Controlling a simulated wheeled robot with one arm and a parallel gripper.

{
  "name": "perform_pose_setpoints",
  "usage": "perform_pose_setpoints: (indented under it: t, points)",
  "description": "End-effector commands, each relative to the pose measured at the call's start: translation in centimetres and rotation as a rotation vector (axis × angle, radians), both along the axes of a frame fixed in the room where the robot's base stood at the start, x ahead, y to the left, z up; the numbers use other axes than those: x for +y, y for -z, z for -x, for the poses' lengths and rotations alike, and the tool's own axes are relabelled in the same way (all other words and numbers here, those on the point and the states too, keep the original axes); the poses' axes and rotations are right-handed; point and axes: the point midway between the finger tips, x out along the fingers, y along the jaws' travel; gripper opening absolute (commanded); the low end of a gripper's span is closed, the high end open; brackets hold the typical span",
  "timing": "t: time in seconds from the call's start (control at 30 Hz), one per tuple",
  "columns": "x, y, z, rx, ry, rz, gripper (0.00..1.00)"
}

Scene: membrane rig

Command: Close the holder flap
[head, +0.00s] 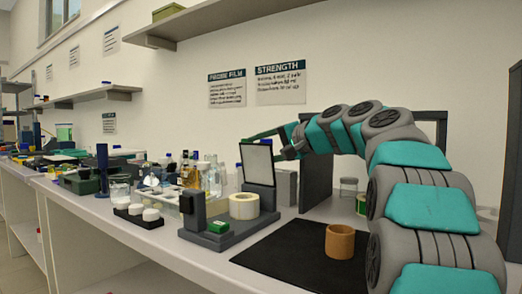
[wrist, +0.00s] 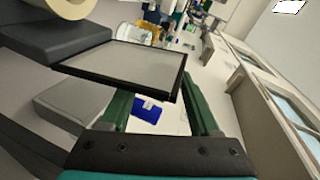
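The holder flap (head: 257,163) is a pale panel in a black frame. It stands upright, leaning slightly, at the back of the dark grey holder (head: 217,238). In the wrist view the flap (wrist: 130,62) lies across the front of my gripper (wrist: 158,95). The green fingers are apart with nothing held between them. The flap's edge hides the left fingertip, and the right finger is beside the flap's corner. In the head view my gripper (head: 268,133) is at the flap's top edge, partly behind it. I cannot tell whether they touch.
A cream roll (head: 244,206) sits on the holder in front of the flap. A tan cup (head: 340,241) stands on a black mat (head: 290,258) to the right. Bottles (head: 190,172) and a black rack with white caps (head: 140,215) crowd the left. A dark frame (head: 316,165) stands behind my arm.

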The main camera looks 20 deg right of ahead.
Motion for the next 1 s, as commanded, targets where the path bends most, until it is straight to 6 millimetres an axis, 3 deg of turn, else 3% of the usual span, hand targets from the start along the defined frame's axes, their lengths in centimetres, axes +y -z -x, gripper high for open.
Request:
perform_pose_setpoints:
  t: [0.07, 0.53, 1.0]
  points:
    - [0.00, -0.01, 0.01, 0.000, 0.000, 0.000, 0.52]
    - [0.01, -0.04, 0.03, -0.001, 0.000, 0.000, 0.00]
    - [0.01, -0.08, 0.03, -0.001, 0.000, 0.000, 0.00]
